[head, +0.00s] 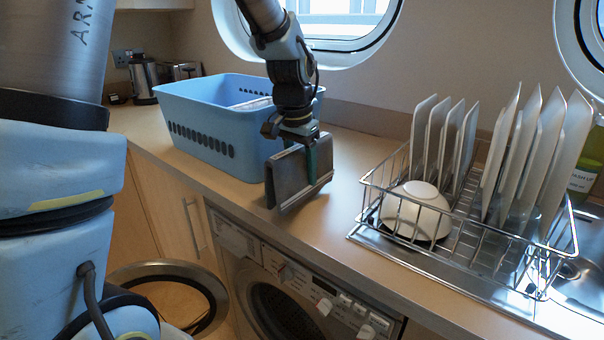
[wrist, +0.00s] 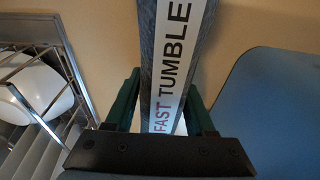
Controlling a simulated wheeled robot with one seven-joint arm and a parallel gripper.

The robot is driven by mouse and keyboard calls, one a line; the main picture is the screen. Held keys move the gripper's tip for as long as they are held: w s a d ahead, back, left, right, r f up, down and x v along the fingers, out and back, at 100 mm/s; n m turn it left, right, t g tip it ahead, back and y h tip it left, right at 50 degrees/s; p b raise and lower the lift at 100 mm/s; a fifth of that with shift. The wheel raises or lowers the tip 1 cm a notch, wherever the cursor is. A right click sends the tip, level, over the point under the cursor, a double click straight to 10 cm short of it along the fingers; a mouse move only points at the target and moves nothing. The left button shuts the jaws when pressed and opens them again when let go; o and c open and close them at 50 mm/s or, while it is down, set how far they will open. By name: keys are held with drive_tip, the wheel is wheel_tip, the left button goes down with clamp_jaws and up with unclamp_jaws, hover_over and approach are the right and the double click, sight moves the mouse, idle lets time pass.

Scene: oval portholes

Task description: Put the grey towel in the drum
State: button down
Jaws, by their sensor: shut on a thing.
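My gripper (head: 299,148) is above the worktop's front edge, right of the blue basket. It is shut on a grey, flat, slab-like thing (head: 286,182) held on edge. In the wrist view, the slab (wrist: 172,60) stands between the green fingers and has a white strip reading "FAST TUMBLE". I cannot tell whether it is the grey towel, or whether its lower edge touches the worktop. The washing machine (head: 318,282) is under the worktop. Its dark round drum opening (head: 282,312) is partly cut off by the frame. A round door ring (head: 172,268) stands open at left.
The blue basket (head: 222,142) holds something white. A wire dish rack (head: 470,240) with several plates and an upturned white bowl (head: 416,210) stands at right, by the sink. A kettle (head: 143,78) is at the back left. Bare worktop (head: 345,170) lies between basket and rack.

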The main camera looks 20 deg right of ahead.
sight(299, 146)
drive_tip(key=shift+f, duration=0.65)
drive_tip(key=shift+c, duration=1.2)
unclamp_jaws()
drive_tip(key=shift+f, duration=0.15)
drive_tip(key=r, duration=0.4)
drive_tip(key=a+r+b, duration=0.1)
drive_tip(key=r, duration=0.3)
drive_tip(key=s+r, duration=0.1)
drive_tip(key=r, duration=0.3)
drive_tip(key=shift+a+r, duration=0.1)
drive_tip(key=shift+a, duration=0.2)
